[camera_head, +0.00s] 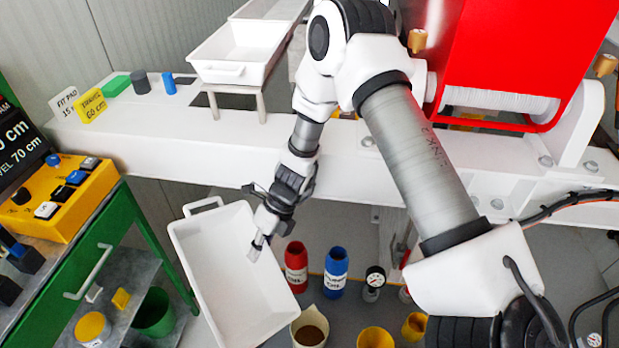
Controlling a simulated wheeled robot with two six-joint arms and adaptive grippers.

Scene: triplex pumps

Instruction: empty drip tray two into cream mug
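A white drip tray (217,268) with a handle at its upper end hangs tilted in front of the white beam. Its inside looks empty, and I cannot read a number on it. My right gripper (256,246) is at its right long wall, with a finger showing inside, and appears shut on that rim; the outer finger is hidden. The cream mug (310,342) stands low, just right of the tray's lower right corner, with brown contents showing. My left gripper is not in view.
Another white tray (229,71) sits on a stand on the beam (130,125). Red (296,266) and blue (336,270) bottles, a gauge (375,280) and yellow cups (375,338) stand near the mug. A green cart (120,225) is at left.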

